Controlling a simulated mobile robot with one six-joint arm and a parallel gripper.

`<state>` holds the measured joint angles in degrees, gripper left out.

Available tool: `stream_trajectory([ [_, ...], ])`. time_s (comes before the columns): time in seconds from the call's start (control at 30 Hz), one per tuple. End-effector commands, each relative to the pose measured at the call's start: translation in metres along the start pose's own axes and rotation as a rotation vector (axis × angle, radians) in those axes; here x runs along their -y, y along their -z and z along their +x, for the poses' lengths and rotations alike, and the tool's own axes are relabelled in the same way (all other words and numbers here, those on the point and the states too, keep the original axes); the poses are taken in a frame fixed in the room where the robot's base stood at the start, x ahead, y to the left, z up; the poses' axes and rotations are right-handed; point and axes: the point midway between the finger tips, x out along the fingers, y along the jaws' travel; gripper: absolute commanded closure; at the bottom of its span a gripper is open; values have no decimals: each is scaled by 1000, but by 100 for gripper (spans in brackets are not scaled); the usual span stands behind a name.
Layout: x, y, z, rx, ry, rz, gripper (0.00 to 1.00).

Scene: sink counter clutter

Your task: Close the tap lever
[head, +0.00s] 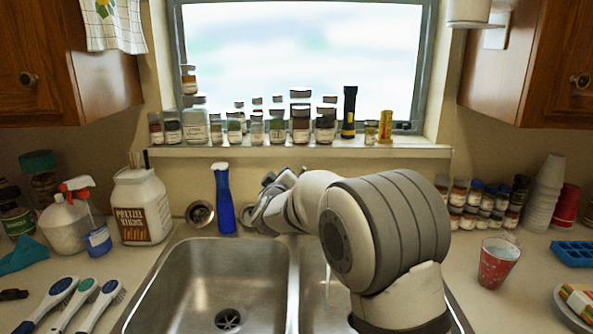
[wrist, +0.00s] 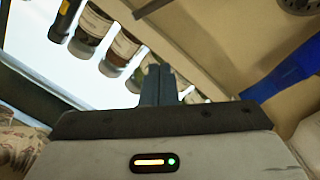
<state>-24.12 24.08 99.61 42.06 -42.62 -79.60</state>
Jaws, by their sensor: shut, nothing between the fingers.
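The tap and its lever are not visible in either view; my arm covers the middle of the sink's back edge in the head view. My gripper (wrist: 159,72) is shut and empty in the wrist view, its two dark fingers together.
The left basin (head: 215,270) is empty. Jars stand on the window sill (head: 200,152) above the sink. A pretzel jug (head: 140,205) stands left and a red cup (head: 497,262) right. The blue bottle also shows in the wrist view (wrist: 285,72).

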Motion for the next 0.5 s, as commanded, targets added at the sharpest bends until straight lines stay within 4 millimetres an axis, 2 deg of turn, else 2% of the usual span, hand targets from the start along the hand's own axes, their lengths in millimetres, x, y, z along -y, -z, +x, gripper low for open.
stream_trajectory([
  [0.03,14,6,10,3,-74,-55,100],
  [0.1,23,9,16,22,-180,-133,100],
  [0.23,37,10,18,77,-325,-245,100],
  [0.37,45,8,15,120,-399,-308,100],
  [0.5,42,7,20,136,-424,-327,100],
])
